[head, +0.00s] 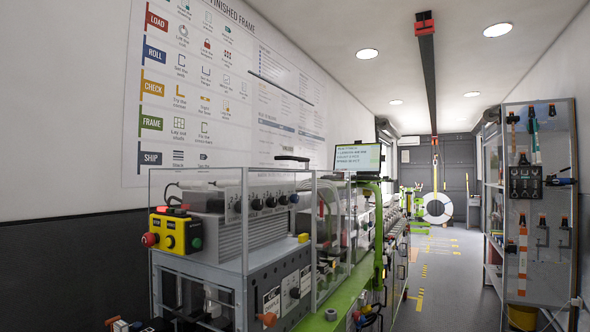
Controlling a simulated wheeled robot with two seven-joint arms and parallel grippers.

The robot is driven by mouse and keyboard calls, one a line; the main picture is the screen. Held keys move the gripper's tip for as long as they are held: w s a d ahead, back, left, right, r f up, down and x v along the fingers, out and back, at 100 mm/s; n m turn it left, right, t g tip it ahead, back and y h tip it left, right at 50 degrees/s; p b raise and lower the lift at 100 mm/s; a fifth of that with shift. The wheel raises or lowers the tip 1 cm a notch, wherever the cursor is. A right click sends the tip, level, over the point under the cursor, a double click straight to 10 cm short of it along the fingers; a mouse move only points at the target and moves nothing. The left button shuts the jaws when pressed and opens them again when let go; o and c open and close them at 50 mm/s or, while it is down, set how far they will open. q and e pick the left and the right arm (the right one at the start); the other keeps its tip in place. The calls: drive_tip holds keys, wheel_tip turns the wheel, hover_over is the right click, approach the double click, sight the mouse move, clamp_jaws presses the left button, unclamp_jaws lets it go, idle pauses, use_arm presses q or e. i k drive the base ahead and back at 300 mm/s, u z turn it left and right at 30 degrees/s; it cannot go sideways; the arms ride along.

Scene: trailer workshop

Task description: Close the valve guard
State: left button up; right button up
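A clear-panelled guard with a pale metal frame (245,215) stands around a grey machine on the left of the head view. It may be the valve guard, but I cannot tell for sure. Another clear panel (331,235) stands at its right, towards the green-edged bench. I cannot tell whether any panel is hinged open or shut. Black round knobs (257,204) line the machine's upper front. No valve can be made out clearly. Neither of my grippers can be made out in this view.
A yellow control box (176,234) with coloured buttons sits at the guard's left. A green bench edge (340,303) runs away from me, with a monitor (357,159) above it. A glazed tool cabinet (540,200) stands at right. The aisle floor (452,280) between is clear.

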sight(294, 131)
drive_tip(key=k, duration=0.4)
drive_tip(key=z, duration=1.55)
drive_tip(key=i, duration=1.25)
drive_tip(key=u, duration=2.7)
